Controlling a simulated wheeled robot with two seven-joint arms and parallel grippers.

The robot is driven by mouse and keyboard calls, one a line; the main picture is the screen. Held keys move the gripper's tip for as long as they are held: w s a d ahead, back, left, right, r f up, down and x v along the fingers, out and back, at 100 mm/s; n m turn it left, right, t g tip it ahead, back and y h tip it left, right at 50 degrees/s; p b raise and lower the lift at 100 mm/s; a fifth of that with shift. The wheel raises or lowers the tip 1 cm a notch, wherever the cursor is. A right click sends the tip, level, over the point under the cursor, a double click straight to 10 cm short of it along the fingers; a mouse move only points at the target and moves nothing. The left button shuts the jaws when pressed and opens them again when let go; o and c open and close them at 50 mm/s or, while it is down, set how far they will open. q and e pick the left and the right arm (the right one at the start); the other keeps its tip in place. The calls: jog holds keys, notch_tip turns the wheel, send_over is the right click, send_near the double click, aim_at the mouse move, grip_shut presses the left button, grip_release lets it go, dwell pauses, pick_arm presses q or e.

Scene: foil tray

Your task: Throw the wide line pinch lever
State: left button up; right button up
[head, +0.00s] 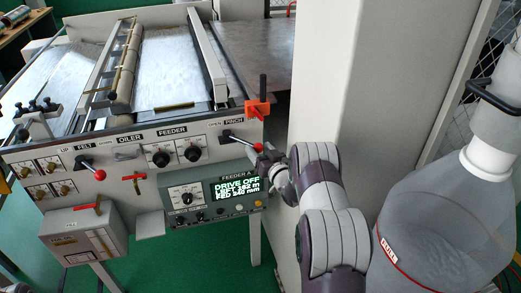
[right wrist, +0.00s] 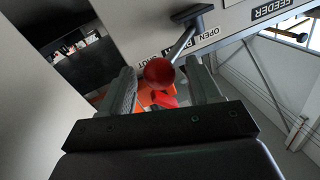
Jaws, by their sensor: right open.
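Whether a finger touches the knob cannot be told. My left gripper is out of view.
An orange bracket (head: 257,109) with a black upright stands just above the knob. A pale column (head: 335,75) rises close on the right. Left are the felt lever's red knob (head: 100,174) and feeder dials. Below, the display (head: 236,188) reads DRIVE OFF.

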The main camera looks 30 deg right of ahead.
grip_shut()
